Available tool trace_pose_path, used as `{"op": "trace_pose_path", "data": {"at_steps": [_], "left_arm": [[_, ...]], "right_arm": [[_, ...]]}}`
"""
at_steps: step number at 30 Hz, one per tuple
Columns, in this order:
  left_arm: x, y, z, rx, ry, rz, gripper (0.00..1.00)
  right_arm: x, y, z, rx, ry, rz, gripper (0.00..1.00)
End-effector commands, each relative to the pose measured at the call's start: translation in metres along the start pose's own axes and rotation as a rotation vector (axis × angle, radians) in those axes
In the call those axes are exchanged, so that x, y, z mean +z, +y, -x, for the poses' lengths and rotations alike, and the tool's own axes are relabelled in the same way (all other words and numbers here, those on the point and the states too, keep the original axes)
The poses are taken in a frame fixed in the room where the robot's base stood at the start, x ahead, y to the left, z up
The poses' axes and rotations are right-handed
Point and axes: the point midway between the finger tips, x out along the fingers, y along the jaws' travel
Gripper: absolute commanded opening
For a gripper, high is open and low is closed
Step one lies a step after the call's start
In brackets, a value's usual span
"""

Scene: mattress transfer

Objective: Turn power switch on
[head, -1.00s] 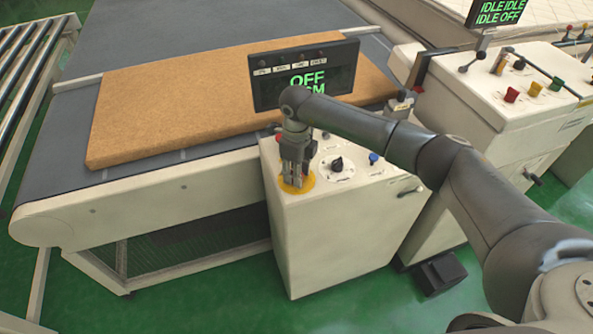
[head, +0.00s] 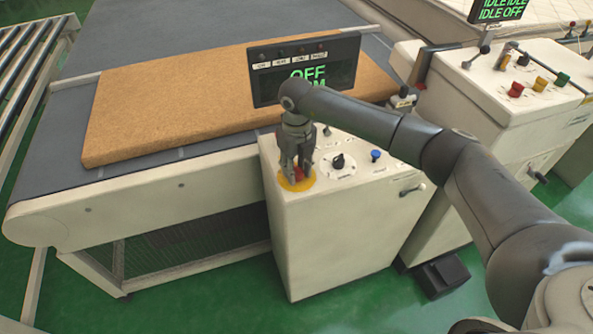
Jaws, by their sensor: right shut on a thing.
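A white control cabinet (head: 330,230) stands beside the conveyor. On its top are a red knob (head: 298,173) on a yellow round plate (head: 297,184), a black rotary switch (head: 338,161) on a white dial and a blue button (head: 375,155). My right gripper (head: 297,172) points down over the yellow plate, its fingers shut around the red knob. The fingers hide part of the knob. A black display (head: 335,85) behind my arm shows "OFF" in green; its lower line is partly hidden by my arm. My left gripper is not in view.
A tan mattress slab (head: 180,105) lies on the grey conveyor belt (head: 140,40). A second white console (head: 500,100) with red, yellow and green buttons stands at the right, with another display (head: 498,10) above. Green floor (head: 190,300) is clear in front.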

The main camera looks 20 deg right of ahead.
Motion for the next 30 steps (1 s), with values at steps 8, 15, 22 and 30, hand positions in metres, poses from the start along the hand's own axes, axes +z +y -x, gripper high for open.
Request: {"op": "trace_pose_path", "data": {"at_steps": [8, 15, 22, 30], "left_arm": [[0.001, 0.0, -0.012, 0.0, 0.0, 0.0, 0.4], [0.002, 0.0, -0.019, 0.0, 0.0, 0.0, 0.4], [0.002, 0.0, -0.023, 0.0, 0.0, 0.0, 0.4], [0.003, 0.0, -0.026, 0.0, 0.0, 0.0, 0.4]], "right_arm": [[0.0, -0.001, -0.001, -0.002, -0.001, -0.261, 0.08], [0.0, 0.0, -0.001, -0.001, -0.001, -0.49, 0.08], [0.0, 0.0, 0.0, -0.001, -0.001, -0.699, 0.08], [0.0, 0.0, 0.001, 0.0, -0.002, -0.89, 0.08]]}}
